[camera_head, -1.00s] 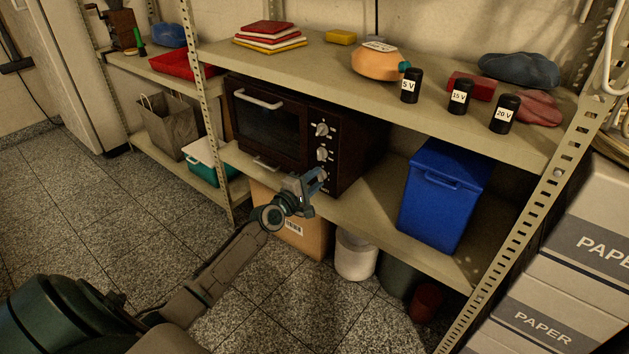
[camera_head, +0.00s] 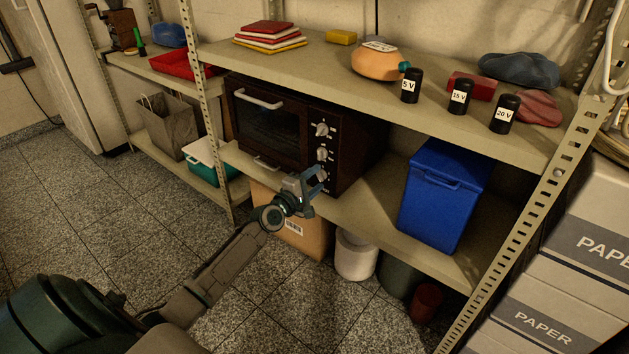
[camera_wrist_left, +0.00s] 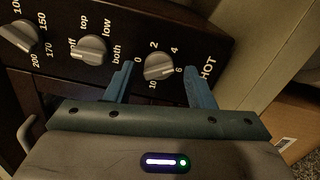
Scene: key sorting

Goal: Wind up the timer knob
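The dark toaster oven (camera_head: 268,124) stands on the middle shelf, with a column of grey knobs on its front panel. The timer knob (camera_wrist_left: 158,67) is the lowest one, ringed by the numbers 0 to 10 in the left wrist view. My left gripper (camera_head: 316,181) is at the lower part of the panel in the head view and covers most of this knob there. In the left wrist view its two blue fingers (camera_wrist_left: 158,82) are apart, one on each side of the timer knob, with visible gaps. My right gripper is in neither view.
The mode knob (camera_wrist_left: 91,50) and temperature knob (camera_wrist_left: 20,37) sit beside the timer knob. A blue bin (camera_head: 432,205) stands right of the oven on the same shelf. A cardboard box (camera_head: 300,236) is below my left gripper. The shelf between oven and bin is clear.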

